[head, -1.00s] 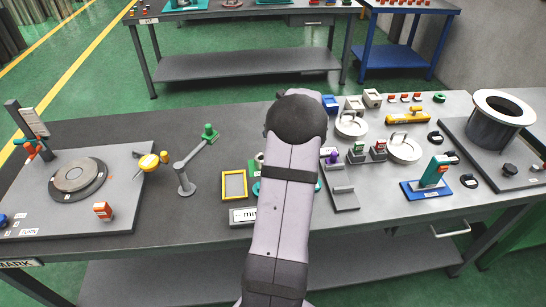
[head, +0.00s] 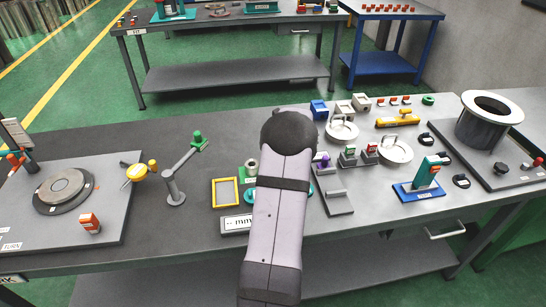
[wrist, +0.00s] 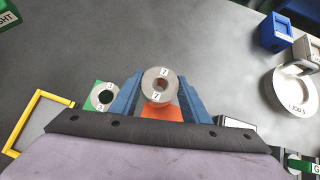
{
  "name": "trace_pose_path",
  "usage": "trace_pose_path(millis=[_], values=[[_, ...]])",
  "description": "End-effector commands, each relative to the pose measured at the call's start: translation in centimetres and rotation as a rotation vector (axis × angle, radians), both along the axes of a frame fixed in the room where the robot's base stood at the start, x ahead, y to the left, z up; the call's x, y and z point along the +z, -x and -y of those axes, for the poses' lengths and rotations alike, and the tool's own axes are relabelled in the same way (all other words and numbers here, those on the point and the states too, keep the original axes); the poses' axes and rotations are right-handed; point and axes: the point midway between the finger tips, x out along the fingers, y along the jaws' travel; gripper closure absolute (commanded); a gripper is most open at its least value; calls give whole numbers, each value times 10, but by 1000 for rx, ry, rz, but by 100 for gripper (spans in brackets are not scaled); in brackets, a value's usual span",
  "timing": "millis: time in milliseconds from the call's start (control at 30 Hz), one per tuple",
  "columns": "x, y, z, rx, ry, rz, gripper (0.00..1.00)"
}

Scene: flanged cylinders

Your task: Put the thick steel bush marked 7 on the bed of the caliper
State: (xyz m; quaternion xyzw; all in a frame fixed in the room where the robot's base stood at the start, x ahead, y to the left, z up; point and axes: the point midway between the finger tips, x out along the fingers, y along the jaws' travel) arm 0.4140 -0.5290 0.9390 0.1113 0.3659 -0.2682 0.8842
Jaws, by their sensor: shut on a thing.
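My gripper (wrist: 160,96) is shut on a thick steel bush marked 7 (wrist: 160,77), held between its blue fingers with the bore facing the wrist camera. An orange-red patch (wrist: 161,112) shows just below the bush; I cannot tell how far beneath it lies. In the head view my arm hides the gripper and the held bush. A grey slide-like device with a purple knob (head: 335,201) stands right of my arm, and a panel marked mm (head: 238,224) lies left of it. I cannot tell for sure which is the caliper.
Another bush, marked 3 (wrist: 104,94), sits on a green block (wrist: 93,103) left of my gripper. A yellow frame (head: 225,192) lies farther left. Round lidded pans (head: 395,150) and a blue-based teal stand (head: 418,190) are at right. The bench behind my gripper looks clear.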

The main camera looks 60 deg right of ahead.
Motion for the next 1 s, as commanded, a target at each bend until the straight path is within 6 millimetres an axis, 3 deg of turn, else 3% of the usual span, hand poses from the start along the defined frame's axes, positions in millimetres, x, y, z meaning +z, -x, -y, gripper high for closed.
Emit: trace_pose_path(millis=[167, 467, 933, 967, 1000], values=[[-3, 0, 0, -1, 1, 0, 89], [-35, 0, 0, -1, 1, 1, 89], [-41, 0, 1, 0, 2, 1, 89], [-41, 0, 0, 0, 1, -1, 51], [-40, 0, 0, 0, 1, -1, 41]])
